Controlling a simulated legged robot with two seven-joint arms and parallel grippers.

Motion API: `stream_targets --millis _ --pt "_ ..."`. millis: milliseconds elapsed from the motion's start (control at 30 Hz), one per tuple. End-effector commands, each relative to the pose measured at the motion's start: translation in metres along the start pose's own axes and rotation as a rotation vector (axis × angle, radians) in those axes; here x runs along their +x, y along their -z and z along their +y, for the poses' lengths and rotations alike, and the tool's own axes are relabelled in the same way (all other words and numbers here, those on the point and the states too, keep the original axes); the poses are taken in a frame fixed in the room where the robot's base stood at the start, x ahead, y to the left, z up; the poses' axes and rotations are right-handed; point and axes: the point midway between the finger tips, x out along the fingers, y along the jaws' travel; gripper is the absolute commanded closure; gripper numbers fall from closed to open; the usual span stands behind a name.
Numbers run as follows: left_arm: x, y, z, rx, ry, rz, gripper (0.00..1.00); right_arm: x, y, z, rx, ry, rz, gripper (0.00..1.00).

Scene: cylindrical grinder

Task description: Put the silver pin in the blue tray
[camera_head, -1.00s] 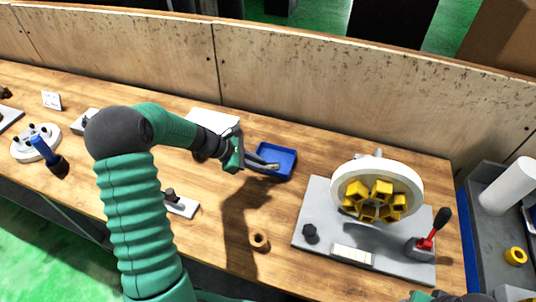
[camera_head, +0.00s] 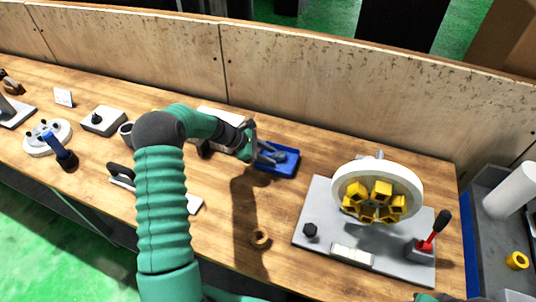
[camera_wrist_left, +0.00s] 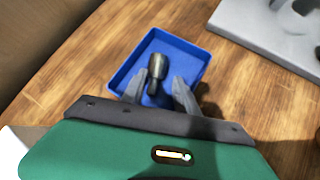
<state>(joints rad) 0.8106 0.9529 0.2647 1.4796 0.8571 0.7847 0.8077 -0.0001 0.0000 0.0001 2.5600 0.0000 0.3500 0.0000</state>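The blue tray (camera_head: 287,172) sits on the wooden bench, near the middle of the head view. The left wrist view shows its blue wall (camera_wrist_left: 196,62) and floor. The silver pin (camera_wrist_left: 157,66) looks dark grey and is in the tray area, just beyond and between my left fingertips. Clear gaps show between the pin and both fingers. My left gripper (camera_head: 270,153) reaches over the tray from the left with its fingers apart; they also show in the left wrist view (camera_wrist_left: 158,90). The right gripper's fingers are not visible.
A grey fixture plate (camera_head: 318,222) with a white ring and yellow jaws (camera_head: 375,202) stands to the right. A brown ring (camera_head: 259,239) lies in front of the tray. Several fixtures fill the bench's left side. A wooden panel (camera_head: 300,85) runs along the back.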

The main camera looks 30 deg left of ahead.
Motion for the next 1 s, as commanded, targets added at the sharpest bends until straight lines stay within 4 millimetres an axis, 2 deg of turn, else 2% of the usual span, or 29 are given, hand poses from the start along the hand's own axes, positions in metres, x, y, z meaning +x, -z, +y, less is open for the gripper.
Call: stream_targets --millis 267,367,600,700,833,933,967,1000 --pt "-0.005 0.002 0.001 -0.002 0.000 -0.002 0.64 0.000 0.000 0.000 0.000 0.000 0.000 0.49" --pt "-0.021 0.002 0.003 -0.001 -0.003 -0.001 0.64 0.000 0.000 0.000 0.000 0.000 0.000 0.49" --pt "-0.083 0.002 0.002 -0.001 -0.002 0.000 0.64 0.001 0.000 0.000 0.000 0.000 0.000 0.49" --pt "-0.103 0.001 0.001 -0.001 -0.003 0.000 0.64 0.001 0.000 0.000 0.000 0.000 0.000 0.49" --pt "-0.117 0.000 0.000 0.004 0.003 0.002 0.64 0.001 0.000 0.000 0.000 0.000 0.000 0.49" --pt "-0.105 -0.014 -0.020 0.111 0.060 0.053 0.64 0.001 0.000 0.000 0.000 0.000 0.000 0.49" --pt "-0.097 -0.022 -0.034 0.184 0.095 0.086 0.64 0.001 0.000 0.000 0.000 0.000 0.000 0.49" --pt "-0.086 -0.033 -0.057 0.314 0.155 0.141 0.64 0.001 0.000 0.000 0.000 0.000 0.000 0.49"
